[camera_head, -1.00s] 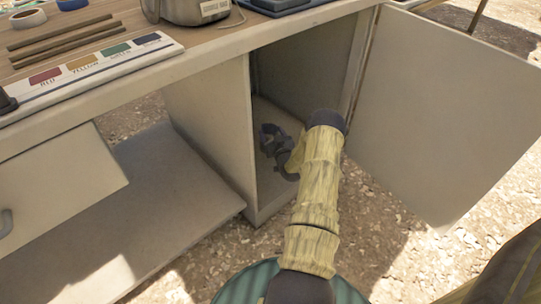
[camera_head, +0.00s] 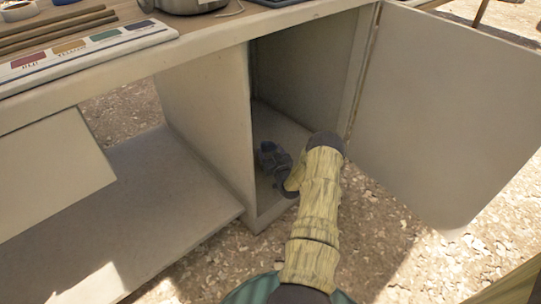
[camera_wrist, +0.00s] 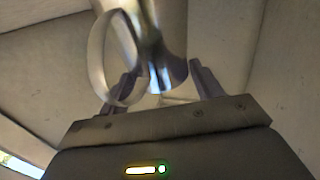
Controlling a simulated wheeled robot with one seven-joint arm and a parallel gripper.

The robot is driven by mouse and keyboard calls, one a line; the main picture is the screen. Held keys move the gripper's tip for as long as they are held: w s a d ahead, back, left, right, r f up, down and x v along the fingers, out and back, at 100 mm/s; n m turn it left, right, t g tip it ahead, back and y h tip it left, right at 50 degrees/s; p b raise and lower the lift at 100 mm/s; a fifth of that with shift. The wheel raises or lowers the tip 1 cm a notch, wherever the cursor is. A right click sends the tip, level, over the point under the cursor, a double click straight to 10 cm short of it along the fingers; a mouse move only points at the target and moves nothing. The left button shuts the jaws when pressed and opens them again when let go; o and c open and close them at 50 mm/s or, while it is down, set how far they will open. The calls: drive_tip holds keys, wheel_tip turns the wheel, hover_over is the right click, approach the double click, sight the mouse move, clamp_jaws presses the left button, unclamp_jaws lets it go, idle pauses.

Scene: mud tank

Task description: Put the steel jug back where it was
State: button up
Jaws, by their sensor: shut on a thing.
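The steel jug (camera_wrist: 168,30) shows in the wrist view as a shiny metal body with a looped handle (camera_wrist: 98,60) on its left. My gripper (camera_wrist: 165,85) is shut on the jug, one finger on each side of its lower visible part. In the head view my gripper (camera_head: 272,160) is inside the open cupboard (camera_head: 300,75), low down near its floor and left wall. I cannot make out the jug in the head view. Whether the jug touches the cupboard floor cannot be told.
The cupboard door (camera_head: 440,110) stands wide open on the right. A dividing panel (camera_head: 207,115) is close on the left of my gripper. The worktop (camera_head: 100,60) above carries a colour strip (camera_head: 80,52) and rods (camera_head: 50,28). A lower shelf (camera_head: 150,210) at left is bare.

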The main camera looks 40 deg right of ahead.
drive_tip(key=shift+s+d+r, duration=0.15)
drive_tip(key=shift+s+d, duration=0.05)
drive_tip(key=o, duration=1.6)
drive_tip(key=shift+w+a+f, duration=0.1)
drive_tip(key=shift+a+f, duration=0.05)
drive_tip(key=shift+f, duration=0.05)
drive_tip(key=shift+o, duration=0.2)
drive_tip(key=shift+a, duration=0.1)
drive_tip(key=shift+s+r+p, duration=0.25)
drive_tip(key=shift+s+p, duration=0.05)
drive_tip(key=shift+p, duration=0.05)
drive_tip(key=p+v, duration=0.6)
drive_tip(key=v, duration=0.5)
drive_tip(key=shift+s+p, duration=0.25)
drive_tip(key=shift+p, duration=0.15)
